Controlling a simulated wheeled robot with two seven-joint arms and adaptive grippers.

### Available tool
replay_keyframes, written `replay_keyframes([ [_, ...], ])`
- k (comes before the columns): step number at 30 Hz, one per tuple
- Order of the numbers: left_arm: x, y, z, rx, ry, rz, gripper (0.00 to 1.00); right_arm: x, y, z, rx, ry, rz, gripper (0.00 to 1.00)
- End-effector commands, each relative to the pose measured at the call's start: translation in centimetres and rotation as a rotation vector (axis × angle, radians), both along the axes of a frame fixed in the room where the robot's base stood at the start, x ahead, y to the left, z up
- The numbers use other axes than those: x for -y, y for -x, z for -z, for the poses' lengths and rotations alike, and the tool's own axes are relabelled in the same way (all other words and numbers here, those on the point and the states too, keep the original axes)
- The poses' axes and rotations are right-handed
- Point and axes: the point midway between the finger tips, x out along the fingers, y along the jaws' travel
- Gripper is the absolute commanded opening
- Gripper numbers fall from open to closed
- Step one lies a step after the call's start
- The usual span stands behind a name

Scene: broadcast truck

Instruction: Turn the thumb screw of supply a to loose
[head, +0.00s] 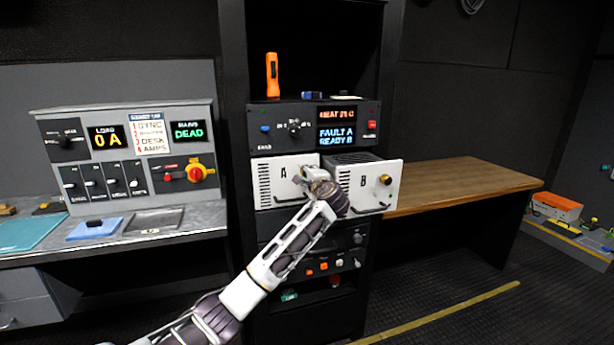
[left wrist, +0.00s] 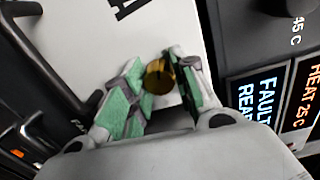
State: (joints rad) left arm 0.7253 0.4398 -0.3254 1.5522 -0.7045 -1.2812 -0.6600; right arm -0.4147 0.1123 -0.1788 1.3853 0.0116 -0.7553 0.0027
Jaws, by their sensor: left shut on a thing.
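Supply A (head: 272,184) is a white-fronted unit with a black letter A and a slotted grille, seated in the black rack. My left gripper (head: 316,180) is at the right part of its front and hides the thumb screw in the head view. In the left wrist view the brass thumb screw (left wrist: 157,78) sits between the green-padded fingers of my left gripper (left wrist: 163,90), which is shut on it. The white front of supply A (left wrist: 165,28) lies behind it. The screw's turn position cannot be read. My right gripper is not in view.
Supply B (head: 362,195), with its own brass screw (head: 385,180), stands out from the rack just right of my left gripper. The display panel above (head: 337,135) reads FAULT A, READY B. A wooden desk (head: 465,183) is to the right, a grey console (head: 130,150) to the left.

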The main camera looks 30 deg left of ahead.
Motion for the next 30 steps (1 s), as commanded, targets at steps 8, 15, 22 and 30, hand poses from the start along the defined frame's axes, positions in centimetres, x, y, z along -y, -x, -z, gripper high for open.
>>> replay_keyframes([
  [8,-0.1,0.1,0.4,0.196,0.171,-0.003,0.04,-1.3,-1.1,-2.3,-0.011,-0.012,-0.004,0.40],
  [15,-0.1,0.1,0.4,0.345,0.298,-0.004,0.04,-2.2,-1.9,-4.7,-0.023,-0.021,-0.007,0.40],
  [22,-0.1,0.0,0.5,0.474,0.410,-0.004,0.04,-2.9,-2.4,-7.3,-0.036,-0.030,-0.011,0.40],
  [30,-0.1,0.0,0.6,0.616,0.532,-0.005,0.04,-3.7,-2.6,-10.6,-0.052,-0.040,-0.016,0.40],
])
